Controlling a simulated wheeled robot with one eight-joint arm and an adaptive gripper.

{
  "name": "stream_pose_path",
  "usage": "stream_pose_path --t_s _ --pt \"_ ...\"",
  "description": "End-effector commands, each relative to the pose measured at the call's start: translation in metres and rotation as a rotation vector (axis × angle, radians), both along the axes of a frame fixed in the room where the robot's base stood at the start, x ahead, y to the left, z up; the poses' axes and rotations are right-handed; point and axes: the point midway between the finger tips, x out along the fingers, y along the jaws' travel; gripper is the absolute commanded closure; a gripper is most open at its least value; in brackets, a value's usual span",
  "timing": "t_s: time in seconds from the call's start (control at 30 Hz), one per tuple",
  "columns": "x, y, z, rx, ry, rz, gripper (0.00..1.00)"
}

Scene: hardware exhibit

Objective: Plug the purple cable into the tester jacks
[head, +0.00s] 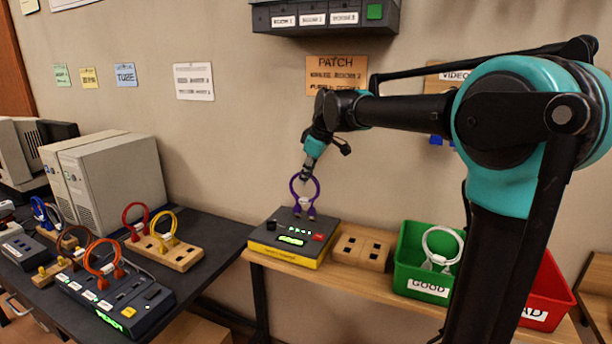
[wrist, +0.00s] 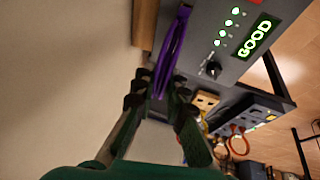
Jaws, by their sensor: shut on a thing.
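The purple cable (head: 317,187) is a loop with two plugs at its lower ends. My gripper (head: 305,178) is shut on the top of the loop, above the tester. The plugs meet the top of the grey and yellow tester (head: 265,238) near its back edge and look seated in its jacks; the jack openings are hidden. In the wrist view the purple cable (wrist: 173,45) runs from between my fingers (wrist: 160,95) to the tester panel (wrist: 205,20). Several green lights are lit and the tester's display (wrist: 258,37) reads GOOD.
A wooden block with holes (head: 362,247) stands right of the tester. Beyond it are a green GOOD bin (head: 428,283) holding a white cable (head: 427,236) and a red bin (head: 550,290). The left table holds a dark device (head: 120,295), cable racks (head: 175,258) and computers.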

Motion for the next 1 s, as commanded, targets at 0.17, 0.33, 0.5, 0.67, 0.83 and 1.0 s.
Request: stream_pose_path --t_s 0.17,0.33,0.5,0.67,0.83,1.0 --pt "0.0001 0.0 0.0001 0.0 0.0 0.0 1.0" --pt "0.0 0.0 0.0 0.0 0.0 0.0 1.0" --pt "0.0 0.0 -0.0014 0.0 0.0 0.0 1.0" --pt "-0.0001 0.0001 -0.0035 0.0 0.0 0.0 1.0" --pt "-0.0002 0.0002 -0.0057 0.0 0.0 0.0 1.0" --pt "-0.0003 0.0002 -0.0067 0.0 0.0 0.0 1.0"
